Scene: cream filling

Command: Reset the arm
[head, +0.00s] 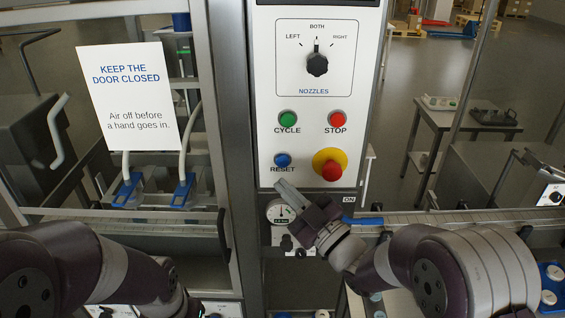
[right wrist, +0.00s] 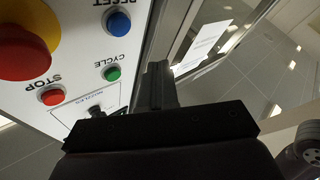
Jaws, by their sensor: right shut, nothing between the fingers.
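My right gripper (head: 288,192) is shut and empty in front of the lower part of the white control panel (head: 270,60). In the head view its tip shows just below the blue RESET button (head: 282,160). In the right wrist view the shut fingers (right wrist: 157,82) point up past the panel's edge, with the blue button (right wrist: 118,22) to their left and apart from them in the picture. Whether the fingers touch the panel cannot be told. My left arm (head: 60,262) comes in at the lower left; its gripper is not visible.
The panel also bears a nozzle selector knob (head: 317,64) pointing to BOTH, a green CYCLE button (head: 288,118), a red STOP button (head: 338,119) and a red emergency knob (head: 332,171) on yellow. A gauge (head: 281,211) sits below. A door sign (head: 127,95) hangs left.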

